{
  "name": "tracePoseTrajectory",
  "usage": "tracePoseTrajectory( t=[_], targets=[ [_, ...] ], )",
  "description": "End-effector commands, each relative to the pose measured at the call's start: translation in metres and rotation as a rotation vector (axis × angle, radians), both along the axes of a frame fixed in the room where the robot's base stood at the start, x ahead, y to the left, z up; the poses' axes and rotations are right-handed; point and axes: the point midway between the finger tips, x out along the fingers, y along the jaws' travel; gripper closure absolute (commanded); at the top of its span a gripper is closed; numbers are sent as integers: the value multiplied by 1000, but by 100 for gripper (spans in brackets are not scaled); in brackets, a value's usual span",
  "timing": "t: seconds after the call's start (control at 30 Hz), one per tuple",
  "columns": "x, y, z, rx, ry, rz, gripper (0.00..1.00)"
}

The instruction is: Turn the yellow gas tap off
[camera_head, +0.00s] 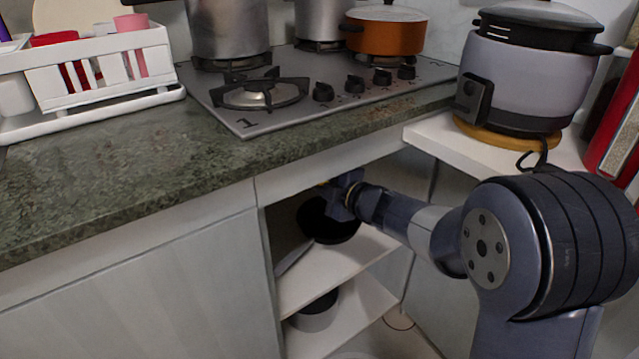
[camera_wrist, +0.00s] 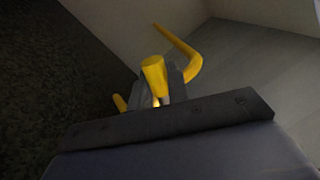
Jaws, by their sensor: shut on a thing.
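In the wrist view, the yellow gas tap (camera_wrist: 154,72) is between the dark fingers of my gripper (camera_wrist: 160,88), which are shut on it. A bent yellow pipe (camera_wrist: 185,55) runs up behind the fingers, and a small yellow piece shows at their left. In the head view, my gripper (camera_head: 338,195) reaches into the open cupboard under the counter, close below its top edge. Only a speck of yellow shows there. The fingers hide part of the tap, and I cannot tell its exact turn angle.
The granite counter (camera_head: 120,160) overhangs the cupboard. A shelf (camera_head: 350,265) with a dark pan (camera_head: 328,222) lies below my gripper. The gas hob (camera_head: 270,120) stands above, with pots on it. A rice cooker (camera_head: 525,75) stands on a white ledge at right.

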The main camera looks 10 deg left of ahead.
Motion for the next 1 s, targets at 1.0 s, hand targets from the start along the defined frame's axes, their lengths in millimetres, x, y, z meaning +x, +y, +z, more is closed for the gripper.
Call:
tracePoseTrajectory(
  t=[1.0],
  targets=[
    [-4,-6,3,-4,-5,-1,63]
  ],
)
